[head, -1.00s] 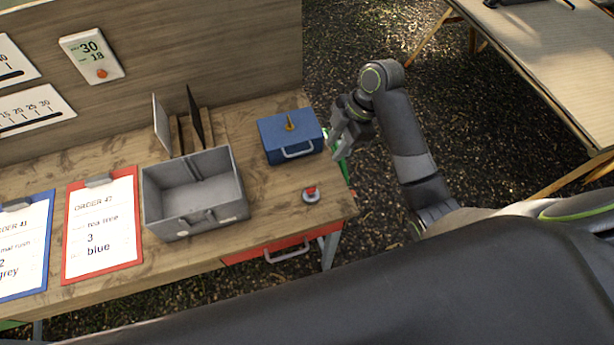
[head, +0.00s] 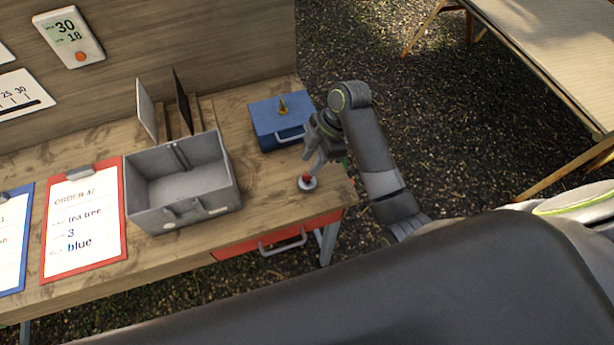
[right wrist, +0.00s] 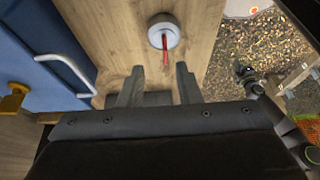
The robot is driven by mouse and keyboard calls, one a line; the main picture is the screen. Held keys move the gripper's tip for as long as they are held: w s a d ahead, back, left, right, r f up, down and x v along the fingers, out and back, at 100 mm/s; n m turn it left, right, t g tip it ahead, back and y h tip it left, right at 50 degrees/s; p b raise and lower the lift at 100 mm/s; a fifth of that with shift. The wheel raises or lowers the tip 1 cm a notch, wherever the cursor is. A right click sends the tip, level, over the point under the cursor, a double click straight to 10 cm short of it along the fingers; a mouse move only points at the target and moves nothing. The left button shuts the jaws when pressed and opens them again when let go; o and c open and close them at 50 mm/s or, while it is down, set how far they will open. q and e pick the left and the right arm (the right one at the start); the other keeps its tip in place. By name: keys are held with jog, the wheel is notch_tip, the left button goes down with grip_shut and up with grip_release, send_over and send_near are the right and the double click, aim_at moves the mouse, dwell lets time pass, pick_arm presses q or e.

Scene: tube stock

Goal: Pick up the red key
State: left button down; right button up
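The red key (head: 307,177) stands on a small round grey-white base (head: 307,185) near the right end of the wooden bench. In the right wrist view the red key (right wrist: 165,48) shows as a thin red piece over its round base (right wrist: 164,28), ahead of the fingertips. My right gripper (head: 313,164) is just above and behind the key in the head view. In the right wrist view my right gripper (right wrist: 155,75) is open, with nothing between its fingers. My left gripper is not in view.
A blue box (head: 270,121) with a brass key on its lid stands behind the gripper. An open grey metal box (head: 140,200) stands to the left, near a red clipboard (head: 84,262). A red drawer (head: 235,248) is under the bench edge.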

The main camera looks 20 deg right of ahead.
aim_at(307, 179)
jog(key=p+x, duration=0.1)
jog(key=x, duration=0.3)
jog(key=shift+s+d+f+p, duration=0.15)
jog(key=shift+s+f+p, duration=0.05)
jog(key=shift+s+p, duration=0.2)
jog(key=shift+a+f, duration=0.2)
jog(key=shift+f, duration=0.25)
grip_shut()
